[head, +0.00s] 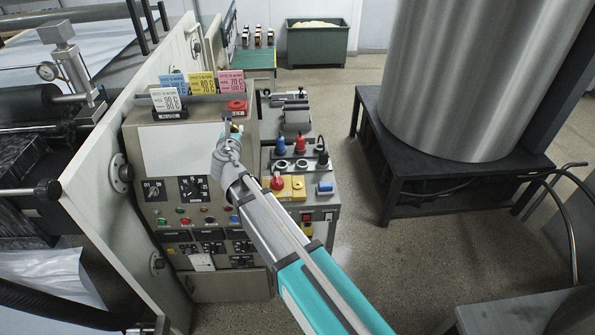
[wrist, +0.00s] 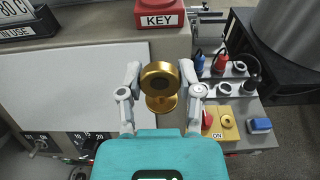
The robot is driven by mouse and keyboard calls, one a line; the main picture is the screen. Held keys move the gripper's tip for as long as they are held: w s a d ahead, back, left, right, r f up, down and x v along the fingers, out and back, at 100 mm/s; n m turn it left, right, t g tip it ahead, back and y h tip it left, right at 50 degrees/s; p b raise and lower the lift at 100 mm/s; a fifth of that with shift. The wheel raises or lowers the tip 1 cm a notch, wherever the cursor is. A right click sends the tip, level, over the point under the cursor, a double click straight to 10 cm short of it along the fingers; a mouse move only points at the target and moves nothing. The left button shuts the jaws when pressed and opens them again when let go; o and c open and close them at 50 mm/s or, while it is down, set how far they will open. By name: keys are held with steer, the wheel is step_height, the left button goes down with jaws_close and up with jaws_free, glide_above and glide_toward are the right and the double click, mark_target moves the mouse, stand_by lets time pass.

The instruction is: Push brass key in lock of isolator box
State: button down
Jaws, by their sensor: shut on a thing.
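My gripper (wrist: 160,92) is shut on the brass key (wrist: 160,78), whose round brass head faces the wrist camera between the two fingers. In the head view, my gripper (head: 231,132) is at the upper right of the control cabinet, just below the red key stand (head: 236,106). The stand, labelled KEY, also shows at the top of the wrist view (wrist: 159,17). The yellow isolator box (head: 287,194) lies on the side bench, lower and to the right of my gripper. It has a red knob and a round brass lock (wrist: 228,121). The key's far end is hidden.
Blue and red plugs (head: 300,142) and round sockets stand behind the isolator box. A blue-topped box (head: 325,188) is to its right. Several coloured cards (head: 202,82) stand on the cabinet top. Floor is open between the bench and the large metal drum (head: 465,80).

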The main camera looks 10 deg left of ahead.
steer(key=shift+f+b, duration=1.05)
steer(key=shift+f, duration=0.5)
